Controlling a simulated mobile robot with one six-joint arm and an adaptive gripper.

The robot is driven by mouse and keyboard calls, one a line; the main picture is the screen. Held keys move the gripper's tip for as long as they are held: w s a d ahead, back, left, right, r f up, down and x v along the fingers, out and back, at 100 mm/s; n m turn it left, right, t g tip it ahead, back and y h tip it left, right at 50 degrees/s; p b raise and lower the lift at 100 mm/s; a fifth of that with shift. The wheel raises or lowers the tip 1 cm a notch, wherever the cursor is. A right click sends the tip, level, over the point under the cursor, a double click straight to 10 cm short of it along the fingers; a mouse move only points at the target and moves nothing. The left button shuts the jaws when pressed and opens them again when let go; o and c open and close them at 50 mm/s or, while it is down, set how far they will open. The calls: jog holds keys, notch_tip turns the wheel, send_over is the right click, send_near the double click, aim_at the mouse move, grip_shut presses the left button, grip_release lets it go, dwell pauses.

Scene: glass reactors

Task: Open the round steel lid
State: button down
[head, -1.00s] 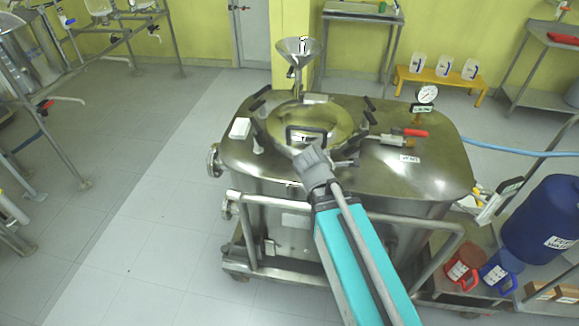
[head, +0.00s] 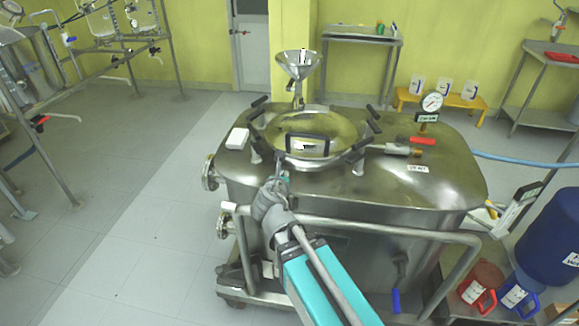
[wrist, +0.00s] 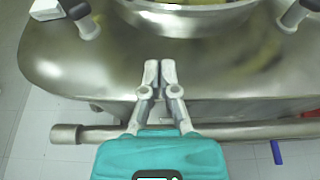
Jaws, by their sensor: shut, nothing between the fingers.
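The round steel lid (head: 340,128) sits closed on top of the steel vessel (head: 440,173), with a dark handle (head: 307,143) on its near side. Several black-gripped clamps stand around its rim. In the wrist view the near rim of the lid (wrist: 190,22) shows at the top edge, with a clamp (wrist: 84,20) at left and another (wrist: 293,14) at right. My gripper (wrist: 160,66) is shut and empty, over the near edge of the vessel top, apart from the lid. In the head view my gripper (head: 281,165) is just in front of the lid's near rim.
A steel funnel (head: 298,68) stands behind the lid. A red-handled valve (head: 422,141) and a gauge (head: 432,103) are at right. A white box (head: 237,138) lies at left. A steel rail (head: 370,226) runs along the vessel's front.

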aim_at(291, 160)
jog(key=shift+b+x, duration=1.65)
jog(key=shift+x, duration=3.35)
jog(key=shift+r, duration=0.1)
